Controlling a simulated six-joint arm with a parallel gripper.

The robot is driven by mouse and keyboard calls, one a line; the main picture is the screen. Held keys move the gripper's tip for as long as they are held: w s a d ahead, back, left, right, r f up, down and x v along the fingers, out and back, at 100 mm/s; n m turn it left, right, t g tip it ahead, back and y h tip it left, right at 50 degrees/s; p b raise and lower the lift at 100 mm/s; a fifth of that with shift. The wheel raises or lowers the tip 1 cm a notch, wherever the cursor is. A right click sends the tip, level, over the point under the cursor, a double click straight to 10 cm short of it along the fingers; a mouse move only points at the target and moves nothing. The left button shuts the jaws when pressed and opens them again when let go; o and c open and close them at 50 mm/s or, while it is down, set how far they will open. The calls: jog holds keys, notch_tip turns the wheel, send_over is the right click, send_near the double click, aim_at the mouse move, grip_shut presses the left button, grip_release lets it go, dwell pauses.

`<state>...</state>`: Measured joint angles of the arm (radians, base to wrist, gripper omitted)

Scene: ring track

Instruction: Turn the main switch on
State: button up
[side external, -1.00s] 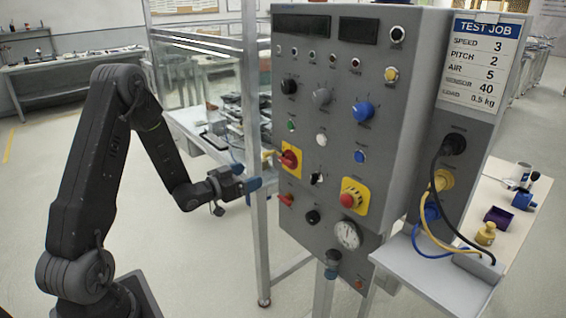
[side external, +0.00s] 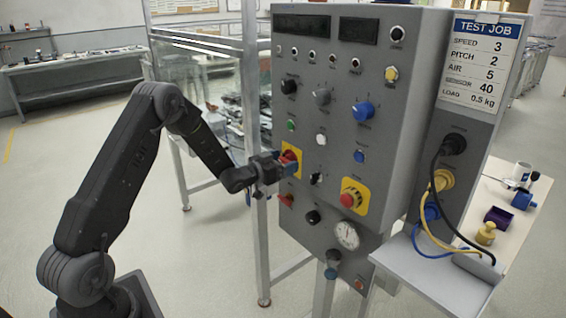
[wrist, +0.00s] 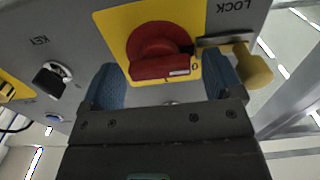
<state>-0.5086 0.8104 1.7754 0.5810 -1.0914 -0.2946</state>
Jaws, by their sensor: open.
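The main switch is a red rotary handle on a yellow plate (side external: 298,172) at the left edge of the grey control panel (side external: 335,105). In the wrist view the red handle (wrist: 160,52) lies between and just beyond the blue fingertips, its bar crosswise, with a "0" mark at its right end. My gripper (side external: 286,164) is at the switch in the side view and hides part of it. In the wrist view my gripper (wrist: 165,88) is open, one finger on each side of the handle. I cannot tell whether the fingers touch it.
A brass-coloured knob on a metal piece (wrist: 248,66), beside the word LOCK, is close to the right finger. A key switch (wrist: 52,78) is to the left. A red emergency button (side external: 348,200) and a gauge (side external: 347,235) are lower on the panel. A frame post (side external: 262,240) stands nearby.

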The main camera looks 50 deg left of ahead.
jog(key=shift+w, duration=0.15)
jog(key=shift+c, duration=0.3)
jog(key=c, duration=0.9)
jog(key=shift+o, duration=0.2)
